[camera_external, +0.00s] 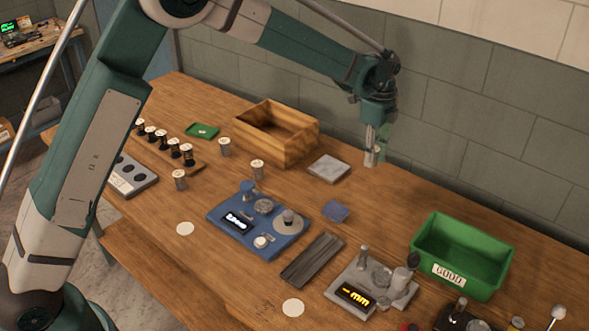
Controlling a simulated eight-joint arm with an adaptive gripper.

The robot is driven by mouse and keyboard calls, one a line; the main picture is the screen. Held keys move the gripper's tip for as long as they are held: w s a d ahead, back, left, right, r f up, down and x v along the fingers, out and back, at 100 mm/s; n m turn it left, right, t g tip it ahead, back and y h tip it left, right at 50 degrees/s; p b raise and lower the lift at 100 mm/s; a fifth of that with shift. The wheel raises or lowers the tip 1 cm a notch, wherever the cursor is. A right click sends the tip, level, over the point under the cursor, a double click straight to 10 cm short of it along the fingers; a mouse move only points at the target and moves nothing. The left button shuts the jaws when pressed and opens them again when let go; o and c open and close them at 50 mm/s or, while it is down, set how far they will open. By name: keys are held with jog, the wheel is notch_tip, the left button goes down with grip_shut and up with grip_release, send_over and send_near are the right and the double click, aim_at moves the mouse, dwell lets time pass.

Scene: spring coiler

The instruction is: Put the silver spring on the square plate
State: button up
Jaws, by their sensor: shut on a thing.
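The square plate (329,168) is a flat light grey slab on the wooden table, to the right of the wooden box. My gripper (371,155) points down to the right of the plate and appears a little above the table. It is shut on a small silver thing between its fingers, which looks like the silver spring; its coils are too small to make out. The plate's top looks bare.
A wooden box (275,133) stands left of the plate. A blue device (244,222), a small blue block (335,211) and a grey device (368,290) sit nearer the front. A green bin (461,252) marked GOOD stands at right. Several spools line the left.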

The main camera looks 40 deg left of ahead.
jog(key=r, duration=0.1)
send_over(329, 167)
jog(key=shift+p, duration=0.4)
jog(key=shift+f, duration=3.15)
jog(key=shift+f, duration=1.85)
jog(key=shift+d+f, duration=0.1)
jog(key=shift+f, duration=0.05)
jog(key=o, duration=0.9)
